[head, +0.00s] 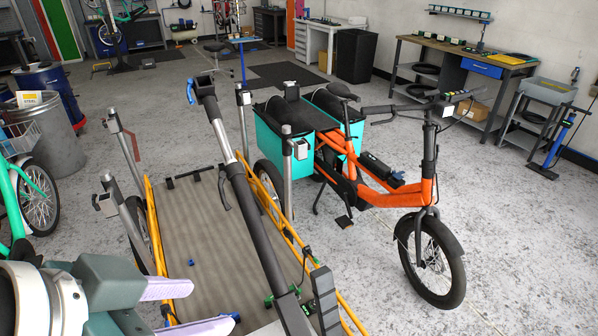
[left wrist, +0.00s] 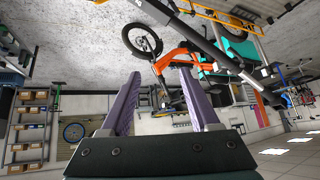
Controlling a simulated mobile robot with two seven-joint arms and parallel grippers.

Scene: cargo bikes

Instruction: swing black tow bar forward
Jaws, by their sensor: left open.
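A long bar, which I take to be the black tow bar (head: 254,218), lies diagonally above the grey deck of a yellow-framed trailer (head: 205,235). Its lower part is thick and black, its upper part is silver, and a dark head with a blue piece tops it. In the left wrist view the bar (left wrist: 205,42) crosses the upper right, beyond the fingers. My left gripper (head: 212,303) is at the lower left of the head view, left of the bar's low end and apart from it. Its purple fingers (left wrist: 158,80) are spread and empty. My right gripper is not seen.
An orange cargo bike (head: 395,195) with teal panniers (head: 268,138) stands right of the trailer. Silver posts (head: 287,180) rise along the trailer's sides. A green bike (head: 18,205) and a grey bin (head: 55,130) are at left.

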